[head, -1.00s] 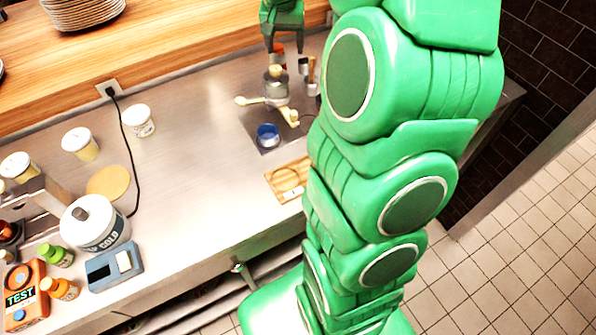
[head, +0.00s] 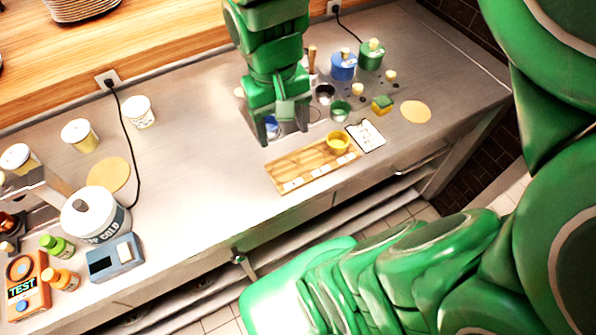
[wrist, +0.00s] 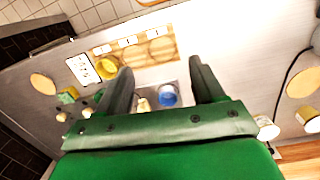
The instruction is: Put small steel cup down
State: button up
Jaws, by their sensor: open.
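My gripper (head: 281,130) hangs low over the counter, its jaws apart. In the wrist view nothing shows gripped between the fingertips (wrist: 161,68). A blue cup (wrist: 168,97) stands on a grey plate between and beyond the fingers; in the head view it is mostly behind the gripper. A small grey metal cup (head: 325,93), perhaps the small steel cup, stands right of and behind the gripper, apart from it. The wooden board (head: 290,171) with round places lies in front of the gripper. A yellow cup (head: 338,142) is at its right end.
A green cup (head: 341,110), blue canister (head: 343,66), green canister (head: 371,55) and yellow-green block (head: 382,105) stand to the right. A white card (head: 366,135) lies by the board. The counter left of the gripper is clear up to a black cord (head: 133,170).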

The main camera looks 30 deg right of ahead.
jog(key=s+a+f+n, duration=0.1)
jog(key=s+a, duration=0.1)
jog(key=s, duration=0.7)
jog(key=shift+s+f+g, duration=0.25)
jog(key=shift+g, duration=0.15)
dwell(0.5)
